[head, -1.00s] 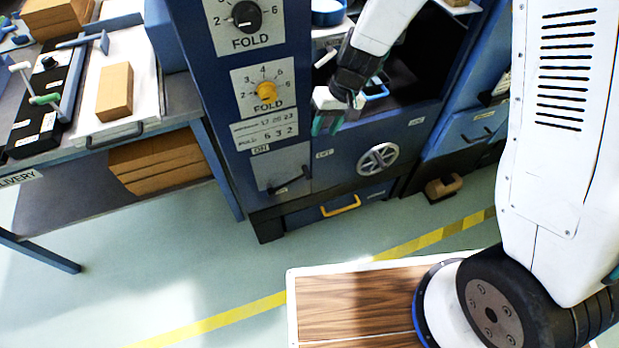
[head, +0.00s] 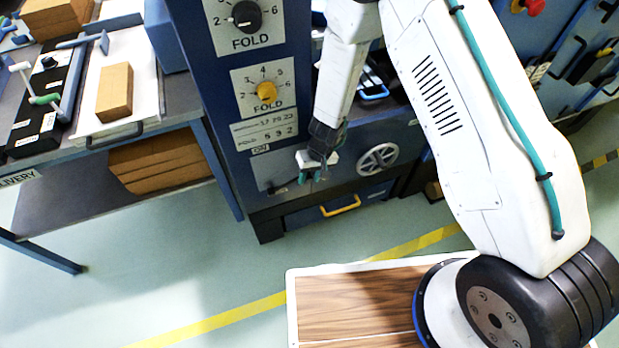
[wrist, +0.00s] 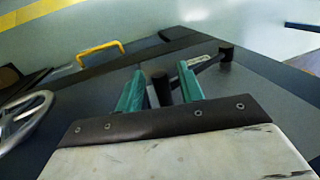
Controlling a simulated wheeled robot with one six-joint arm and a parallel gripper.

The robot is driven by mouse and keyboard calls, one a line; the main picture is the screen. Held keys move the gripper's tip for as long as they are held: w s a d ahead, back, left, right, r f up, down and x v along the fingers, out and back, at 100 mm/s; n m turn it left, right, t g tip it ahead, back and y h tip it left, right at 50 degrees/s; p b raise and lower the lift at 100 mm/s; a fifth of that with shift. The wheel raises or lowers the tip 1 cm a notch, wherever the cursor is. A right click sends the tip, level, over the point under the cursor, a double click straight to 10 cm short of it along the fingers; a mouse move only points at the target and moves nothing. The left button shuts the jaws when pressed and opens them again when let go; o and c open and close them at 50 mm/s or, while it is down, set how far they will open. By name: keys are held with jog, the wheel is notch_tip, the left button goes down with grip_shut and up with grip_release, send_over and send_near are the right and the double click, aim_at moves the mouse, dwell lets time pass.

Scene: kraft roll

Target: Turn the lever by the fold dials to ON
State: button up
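The lever (head: 277,188) is a dark bar on a grey plate (head: 262,172) under the fold dials; my gripper partly hides it in the head view. An ON label (head: 261,149) is at the top of the plate. In the wrist view the lever (wrist: 208,62) runs from a dark post at upper right to a dark round end (wrist: 158,88) between my fingers. My gripper (head: 311,178) is at the lever's right end. Its teal fingers (wrist: 160,72) are apart, one on each side of that end; I cannot tell whether they touch it. The OFF label is hidden.
The black fold dial (head: 246,16) and yellow fold dial (head: 266,92) are above. A spoked handwheel (head: 377,159) is close on the right, and a yellow handle (head: 341,206) is below. The delivery table (head: 190,97) stands left.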

jog(key=shift+a+f, duration=0.15)
jog(key=shift+f, duration=0.45)
jog(key=shift+c, duration=0.3)
grip_shut()
jog(key=shift+r, duration=0.15)
